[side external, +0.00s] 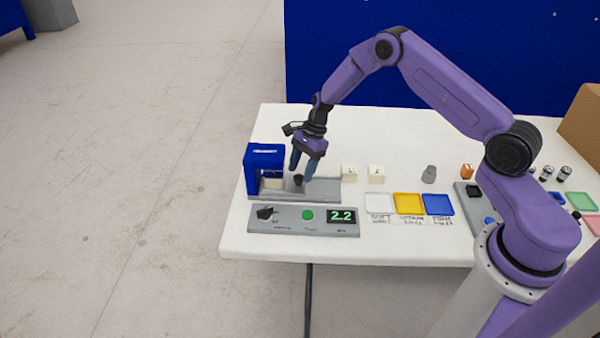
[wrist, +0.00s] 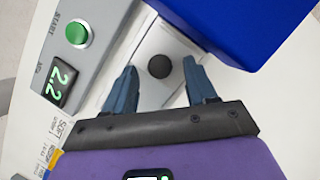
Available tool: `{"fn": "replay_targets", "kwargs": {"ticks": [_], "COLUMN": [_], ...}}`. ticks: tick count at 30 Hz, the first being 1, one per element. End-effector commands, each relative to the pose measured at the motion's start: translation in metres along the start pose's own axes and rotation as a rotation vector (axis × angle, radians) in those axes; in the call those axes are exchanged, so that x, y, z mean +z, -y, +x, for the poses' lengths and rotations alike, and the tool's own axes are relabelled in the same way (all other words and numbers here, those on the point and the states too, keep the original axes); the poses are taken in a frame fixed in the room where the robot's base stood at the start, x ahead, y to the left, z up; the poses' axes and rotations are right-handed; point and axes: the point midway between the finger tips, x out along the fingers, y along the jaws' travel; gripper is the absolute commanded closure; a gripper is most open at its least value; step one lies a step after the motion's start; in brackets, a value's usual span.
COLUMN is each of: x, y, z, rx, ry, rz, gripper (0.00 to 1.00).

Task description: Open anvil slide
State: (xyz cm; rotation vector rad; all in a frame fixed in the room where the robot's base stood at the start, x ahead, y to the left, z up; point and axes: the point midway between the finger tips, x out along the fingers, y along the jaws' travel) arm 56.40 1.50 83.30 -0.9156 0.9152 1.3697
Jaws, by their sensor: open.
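The anvil slide's dark round knob (side external: 298,180) stands on the grey metal base (side external: 325,190), to the right of the blue press housing (side external: 264,157). The knob also shows in the wrist view (wrist: 159,67), ahead of and between my fingertips. My gripper (side external: 301,170) is open and empty, pointing down with its two blue fingers on either side of the knob. I cannot tell whether a finger touches it. A pale block (side external: 273,183) sits inside the blue housing, partly hidden by its frame.
A grey control panel (side external: 290,231) with a green button (side external: 307,215) and a display reading 2.2 (side external: 342,217) lies in front. Two cream blocks (side external: 349,173) stand to the right. White, yellow (side external: 408,204) and blue trays lie further right, with a grey weight-like piece (side external: 429,174) behind.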

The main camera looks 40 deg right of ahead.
Motion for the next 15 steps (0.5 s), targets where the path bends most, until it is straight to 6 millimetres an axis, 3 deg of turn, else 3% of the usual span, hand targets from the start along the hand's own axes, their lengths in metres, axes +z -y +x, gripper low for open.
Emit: {"fn": "replay_targets", "kwargs": {"ticks": [6, 15], "x": [0.000, 0.000], "y": [0.000, 0.000], "z": [0.015, 0.017], "rx": [0.000, 0.000], "ry": [0.000, 0.000], "rz": [0.000, 0.000], "gripper": [0.44, 0.44]}}
